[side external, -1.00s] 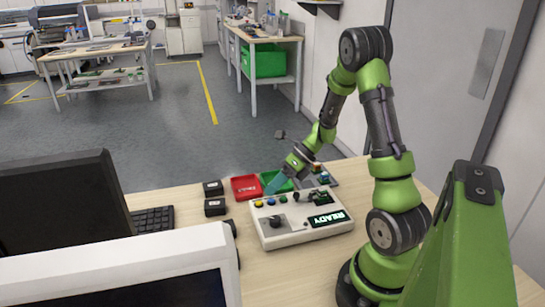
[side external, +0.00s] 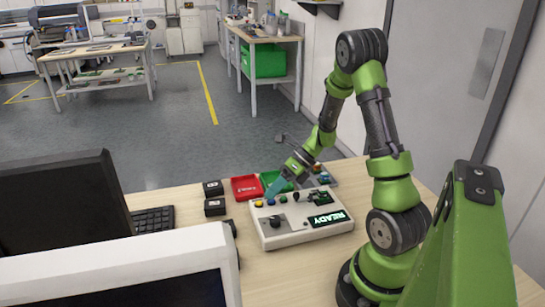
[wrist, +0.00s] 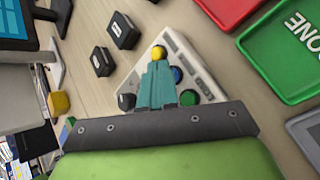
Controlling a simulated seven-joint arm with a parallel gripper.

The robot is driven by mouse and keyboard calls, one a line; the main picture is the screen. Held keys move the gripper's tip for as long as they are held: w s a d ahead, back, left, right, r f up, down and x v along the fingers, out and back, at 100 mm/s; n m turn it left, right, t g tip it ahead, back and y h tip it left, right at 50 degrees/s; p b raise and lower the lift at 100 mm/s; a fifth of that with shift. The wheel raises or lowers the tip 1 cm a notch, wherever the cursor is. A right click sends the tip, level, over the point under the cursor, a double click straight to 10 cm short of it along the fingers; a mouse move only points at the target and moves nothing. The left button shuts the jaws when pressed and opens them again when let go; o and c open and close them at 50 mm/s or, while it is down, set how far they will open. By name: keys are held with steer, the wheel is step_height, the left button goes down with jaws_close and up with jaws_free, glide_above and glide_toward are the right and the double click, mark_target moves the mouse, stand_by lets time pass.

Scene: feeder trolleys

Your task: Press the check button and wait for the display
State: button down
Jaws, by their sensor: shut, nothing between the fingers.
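The white tester box (side external: 300,236) sits on the desk with its display (side external: 327,219) lit and reading READY. Along its far edge are a yellow button (side external: 258,203), a blue button (side external: 271,202) and a green button (side external: 283,199). I cannot tell which one is the check button. My gripper (side external: 269,195) is shut and empty, its teal fingers tilted down just above the yellow and blue buttons. Contact cannot be made out.
A red tray (side external: 246,188) and a green tray (side external: 270,179) lie behind the box. Two black blocks, one of them (side external: 214,207) nearer, stand to its left. A black knob (side external: 275,222) rises from the box top. A keyboard (side external: 153,219) and monitors fill the left.

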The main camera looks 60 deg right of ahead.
steer(key=shift+f, duration=0.2)
steer(key=shift+r, duration=0.9)
step_height(320, 180, up, 5)
stand_by(0.6)
stand_by(3.4)
